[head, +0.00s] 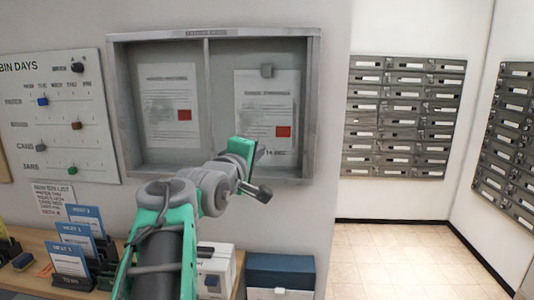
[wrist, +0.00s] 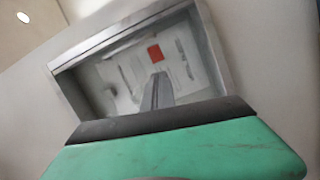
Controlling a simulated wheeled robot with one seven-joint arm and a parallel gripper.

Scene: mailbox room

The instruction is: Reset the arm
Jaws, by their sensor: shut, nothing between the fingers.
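My arm reaches up from the bottom of the head view toward the notice case (head: 210,34) on the wall. My gripper (wrist: 159,77) shows in the wrist view with its grey fingers together and nothing between them. It points toward the notice case (wrist: 215,52), which appears tilted there. In the head view the arm's end is in front of the lower right part of the case, and its fingers are hard to make out. Whether it touches the case cannot be told.
A slider board (head: 60,115) hangs at left above a wooden shelf (head: 38,240) with blue cards (head: 75,232) in holders. A white box (head: 222,262) and a dark blue box (head: 280,268) stand below the case. Mailboxes (head: 400,115) line the right walls above clear floor (head: 400,260).

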